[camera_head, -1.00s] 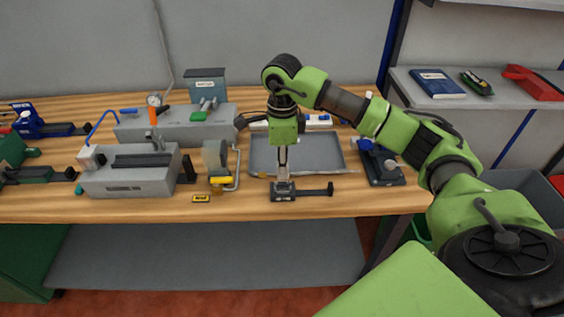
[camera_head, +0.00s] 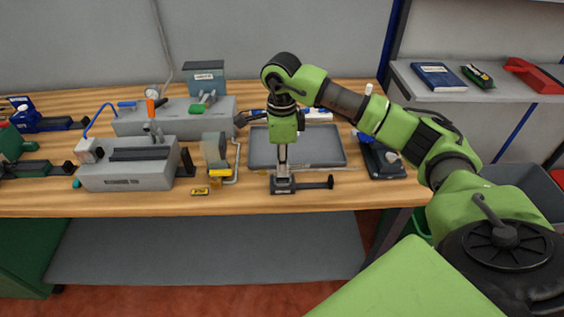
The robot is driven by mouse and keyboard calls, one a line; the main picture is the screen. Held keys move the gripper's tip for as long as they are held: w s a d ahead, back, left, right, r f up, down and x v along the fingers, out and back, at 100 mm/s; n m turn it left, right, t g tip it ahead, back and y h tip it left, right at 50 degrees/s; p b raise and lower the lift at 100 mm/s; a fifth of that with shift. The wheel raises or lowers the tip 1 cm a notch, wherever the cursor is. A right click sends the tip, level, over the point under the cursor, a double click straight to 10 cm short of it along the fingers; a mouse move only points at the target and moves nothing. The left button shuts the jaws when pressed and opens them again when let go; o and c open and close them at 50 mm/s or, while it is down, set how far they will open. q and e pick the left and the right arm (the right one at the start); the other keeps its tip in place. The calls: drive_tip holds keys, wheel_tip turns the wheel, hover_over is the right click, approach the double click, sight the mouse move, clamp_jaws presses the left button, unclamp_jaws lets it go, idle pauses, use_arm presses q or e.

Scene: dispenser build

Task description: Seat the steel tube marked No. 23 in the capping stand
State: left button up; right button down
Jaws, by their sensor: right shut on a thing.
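My right gripper (camera_head: 283,151) points straight down over the front middle of the bench. It is shut on a slim grey steel tube (camera_head: 282,168), which stands upright below the fingers. The tube's lower end meets a small dark stand (camera_head: 284,187) with a bar reaching to the right, which appears to be the capping stand. I cannot tell whether the tube is fully down in it, and no number is readable. My left gripper is not in view.
A grey tray (camera_head: 325,148) lies behind the stand. A dark blue fixture (camera_head: 384,160) is to its right. A yellow-based device (camera_head: 218,158) and a grey machine (camera_head: 128,166) stand to its left, with a yellow label (camera_head: 200,192) near the front edge.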

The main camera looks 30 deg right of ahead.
drive_tip(key=shift+f+b, duration=0.45)
drive_tip(key=shift+f, duration=0.25)
drive_tip(key=shift+f+b, duration=0.55)
drive_tip(key=shift+f, duration=0.1)
idle(0.5)
drive_tip(key=c, duration=1.6)
unclamp_jaws()
drive_tip(key=shift+r, duration=0.15)
drive_tip(key=shift+r+p, duration=2.15)
drive_tip(key=shift+r, duration=1.2)
